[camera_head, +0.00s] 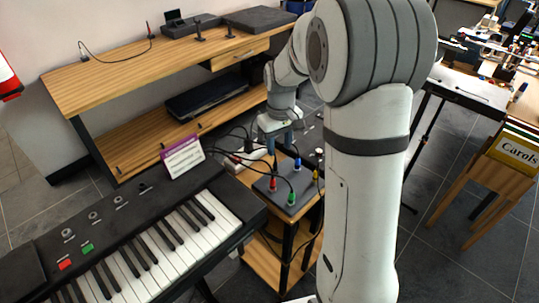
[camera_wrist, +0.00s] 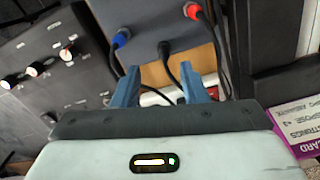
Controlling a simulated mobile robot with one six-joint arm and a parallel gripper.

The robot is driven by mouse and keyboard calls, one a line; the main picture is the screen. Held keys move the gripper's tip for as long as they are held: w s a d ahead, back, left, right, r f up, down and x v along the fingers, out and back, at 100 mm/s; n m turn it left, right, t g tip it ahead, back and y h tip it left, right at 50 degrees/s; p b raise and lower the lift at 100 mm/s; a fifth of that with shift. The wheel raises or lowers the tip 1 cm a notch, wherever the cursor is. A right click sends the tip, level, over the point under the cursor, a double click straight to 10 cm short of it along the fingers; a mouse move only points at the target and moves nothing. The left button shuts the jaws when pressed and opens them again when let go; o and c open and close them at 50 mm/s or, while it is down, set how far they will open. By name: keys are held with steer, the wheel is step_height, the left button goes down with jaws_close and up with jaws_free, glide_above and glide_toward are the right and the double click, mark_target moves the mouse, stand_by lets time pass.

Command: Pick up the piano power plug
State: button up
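My gripper (camera_head: 279,141) points down above the small wooden stand beside the piano (camera_head: 130,235). In the wrist view its two blue fingers (camera_wrist: 160,84) are apart. Black cables (camera_wrist: 172,70) show between and beyond them, and I see nothing clamped. A white power strip (camera_wrist: 152,98) with a red part lies beyond the fingertips, partly hidden by them; it also shows in the head view (camera_head: 246,160), left of my gripper. Black cables run to the strip. I cannot tell which plug there is the piano's.
A grey box (camera_head: 280,204) with red, green, blue and yellow plugs stands close to my gripper on the stand. A control panel with knobs (camera_wrist: 50,65) is at left in the wrist view. A purple-edged card (camera_head: 182,157) stands on the piano. A wooden shelf unit (camera_head: 130,72) is behind.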

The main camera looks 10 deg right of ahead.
mark_target(276, 162)
steer(key=f, duration=0.7)
steer(key=shift+w+a+f, duration=0.3)
steer(key=shift+a, duration=0.1)
steer(key=shift+c, duration=0.3)
jaws_close()
